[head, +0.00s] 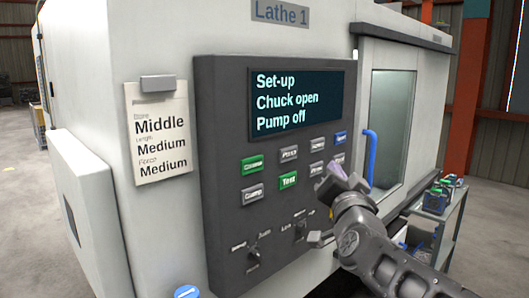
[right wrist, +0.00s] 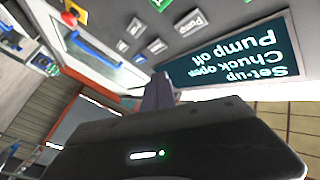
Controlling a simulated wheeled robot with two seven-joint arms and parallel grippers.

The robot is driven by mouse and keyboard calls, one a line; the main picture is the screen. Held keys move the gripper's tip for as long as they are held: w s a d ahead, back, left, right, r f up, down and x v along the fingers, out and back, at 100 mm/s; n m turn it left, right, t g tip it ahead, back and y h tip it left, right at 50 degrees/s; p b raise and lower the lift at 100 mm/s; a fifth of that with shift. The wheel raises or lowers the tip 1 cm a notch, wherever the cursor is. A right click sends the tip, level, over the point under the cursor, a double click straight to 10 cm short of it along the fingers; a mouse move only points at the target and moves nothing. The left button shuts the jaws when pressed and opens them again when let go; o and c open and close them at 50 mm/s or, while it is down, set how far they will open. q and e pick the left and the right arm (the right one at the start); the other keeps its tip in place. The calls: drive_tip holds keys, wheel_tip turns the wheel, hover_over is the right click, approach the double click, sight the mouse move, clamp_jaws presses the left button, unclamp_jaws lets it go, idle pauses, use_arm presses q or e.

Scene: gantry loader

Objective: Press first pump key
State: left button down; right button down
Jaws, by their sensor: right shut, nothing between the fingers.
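The control panel (head: 225,215) of the lathe carries two rows of keys below its screen. In the lower row, right of the green Test key (head: 288,180), a grey key (head: 317,170) seems to read Pump, and another grey key (head: 338,159) stands to its right. Their labels are too small to be sure. They also show upside down in the right wrist view, as one grey key (right wrist: 137,30) and another (right wrist: 122,45). My right gripper (head: 331,176) is shut and empty, just in front of the panel's lower right keys. I cannot tell whether it touches one. My left gripper is out of view.
The screen (head: 296,102) reads Set-up, Chuck open, Pump off. Switches (head: 299,224) sit below the keys. A red button (right wrist: 70,17) shows in the wrist view. A blue door handle (head: 370,155) and a cart (head: 436,212) with parts stand to the right. A note (head: 158,140) hangs left.

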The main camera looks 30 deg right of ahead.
drive_tip(key=p, duration=0.5)
approach(296, 150)
drive_tip(key=shift+w+d, duration=1.15)
drive_tip(key=shift+d, duration=0.35)
drive_tip(key=shift+w+a+r, duration=0.2)
drive_tip(key=shift+w+r, duration=0.2)
drive_tip(key=shift+w, duration=0.2)
drive_tip(key=shift+w, duration=0.1)
idle(0.5)
drive_tip(key=shift+w+a, duration=0.1)
drive_tip(key=shift+w, duration=0.2)
